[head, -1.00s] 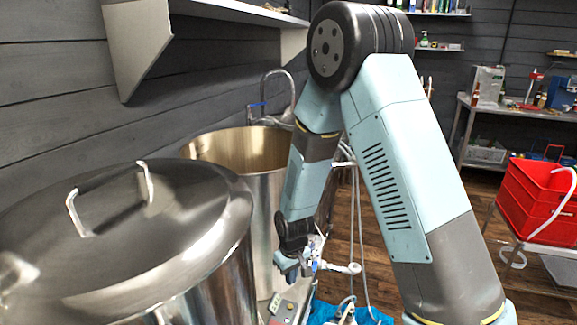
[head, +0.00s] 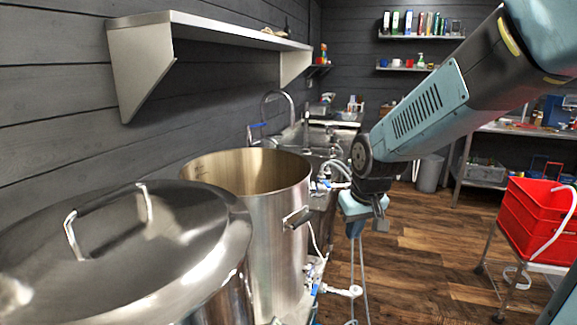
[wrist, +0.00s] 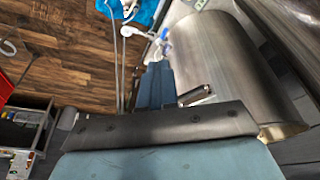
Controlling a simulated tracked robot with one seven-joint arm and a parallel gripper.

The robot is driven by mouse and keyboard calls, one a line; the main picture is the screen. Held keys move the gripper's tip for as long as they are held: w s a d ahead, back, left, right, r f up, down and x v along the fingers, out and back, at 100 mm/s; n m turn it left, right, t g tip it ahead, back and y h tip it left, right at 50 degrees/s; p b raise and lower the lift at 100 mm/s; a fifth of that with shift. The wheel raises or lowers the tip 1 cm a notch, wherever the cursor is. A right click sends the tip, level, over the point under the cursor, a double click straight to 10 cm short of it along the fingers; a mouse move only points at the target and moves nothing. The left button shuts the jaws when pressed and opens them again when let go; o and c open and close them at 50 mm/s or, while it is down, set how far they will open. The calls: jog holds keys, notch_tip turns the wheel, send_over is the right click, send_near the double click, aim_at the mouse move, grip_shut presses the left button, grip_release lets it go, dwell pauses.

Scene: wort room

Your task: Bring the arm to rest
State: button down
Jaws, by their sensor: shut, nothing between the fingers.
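My arm comes in from the upper right in the head view, and its end hangs down right of the open steel pot (head: 290,215). My gripper (head: 355,230) points down there, apart from the pot, above the wooden floor. In the wrist view my gripper's blue fingers (wrist: 155,84) are together with nothing between them. The open pot (wrist: 235,75) fills the right of that view, with its handle (wrist: 196,95) close beside the fingers.
A lidded steel pot (head: 130,245) stands at the front left, below a wall shelf (head: 210,30). A red crate (head: 535,215) sits on a metal stand at the right. Hoses and a white-and-blue valve (head: 340,290) are below my gripper. The wooden floor (head: 430,260) is clear between.

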jog(key=s+d+r+m+t, duration=0.1)
jog(key=s+d+r, duration=0.3)
jog(key=s, duration=0.3)
jog(key=s+d+r+m+t, duration=0.1)
jog(key=s+d+r+m, duration=0.1)
jog(key=s+d+r, duration=0.2)
jog(key=s+r, duration=0.3)
jog(key=s, duration=0.1)
jog(key=shift+s+d+h, duration=0.25)
jog(key=shift+h, duration=0.15)
